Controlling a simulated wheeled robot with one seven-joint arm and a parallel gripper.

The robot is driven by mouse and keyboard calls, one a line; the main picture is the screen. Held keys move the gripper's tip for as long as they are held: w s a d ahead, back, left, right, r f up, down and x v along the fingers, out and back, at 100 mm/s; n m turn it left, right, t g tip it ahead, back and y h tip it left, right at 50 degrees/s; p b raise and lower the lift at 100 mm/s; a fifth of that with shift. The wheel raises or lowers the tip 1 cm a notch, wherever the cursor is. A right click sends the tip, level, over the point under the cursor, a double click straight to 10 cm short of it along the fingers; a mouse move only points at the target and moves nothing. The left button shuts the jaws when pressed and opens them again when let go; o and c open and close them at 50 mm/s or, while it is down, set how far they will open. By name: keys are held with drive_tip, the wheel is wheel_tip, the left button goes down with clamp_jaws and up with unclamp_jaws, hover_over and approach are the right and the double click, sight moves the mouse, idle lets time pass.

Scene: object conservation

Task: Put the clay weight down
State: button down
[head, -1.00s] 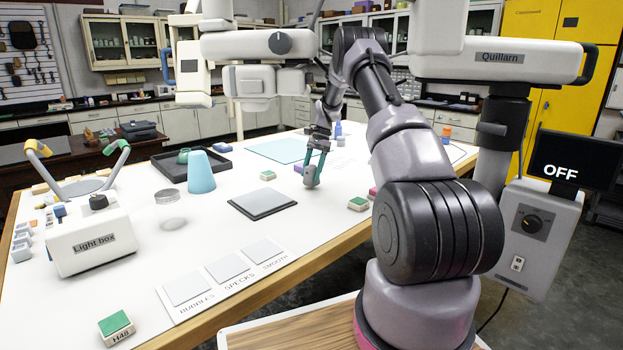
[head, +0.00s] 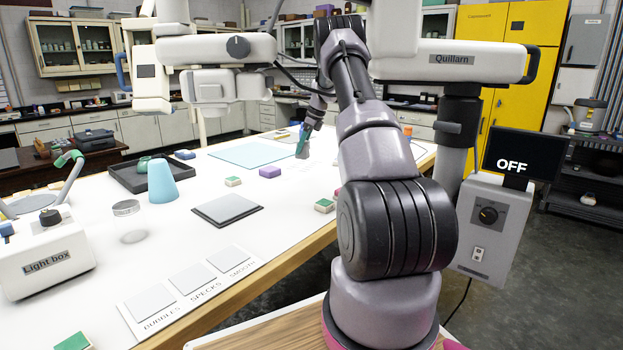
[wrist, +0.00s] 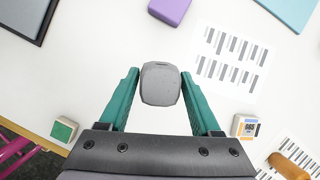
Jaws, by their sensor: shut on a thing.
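The clay weight (wrist: 160,84) is a grey rounded block with a small slot near its far edge, seen in the wrist view. My gripper (wrist: 158,80) has its green fingers shut on it from both sides. In the head view the gripper (head: 304,134) points down over the far right part of the white table, with the weight (head: 302,150) small below the fingers. I cannot tell whether its underside touches the table.
A purple block (wrist: 170,10) and a printed sheet (wrist: 231,60) lie close by on the white table (head: 290,205). Green-topped blocks (head: 324,206), a grey pad (head: 227,209), a blue cone (head: 162,182) and a pale blue mat (head: 250,154) lie nearer or left.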

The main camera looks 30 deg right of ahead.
drive_tip(key=d+f+m, duration=0.1)
drive_tip(key=w+d+f+m+h, duration=0.1)
drive_tip(key=d+f+m, duration=0.1)
drive_tip(key=d+f+m+t, duration=0.1)
drive_tip(key=d+f, duration=0.1)
drive_tip(key=shift+w+d+m, duration=0.15)
drive_tip(key=shift+m, duration=0.25)
drive_tip(key=shift+f, duration=2.2)
drive_tip(key=shift+f, duration=0.15)
drive_tip(key=shift+c, duration=0.4)
unclamp_jaws()
drive_tip(key=v, duration=1.2)
drive_tip(key=shift+a+r+h, duration=0.2)
drive_tip(key=shift+a+h, duration=0.1)
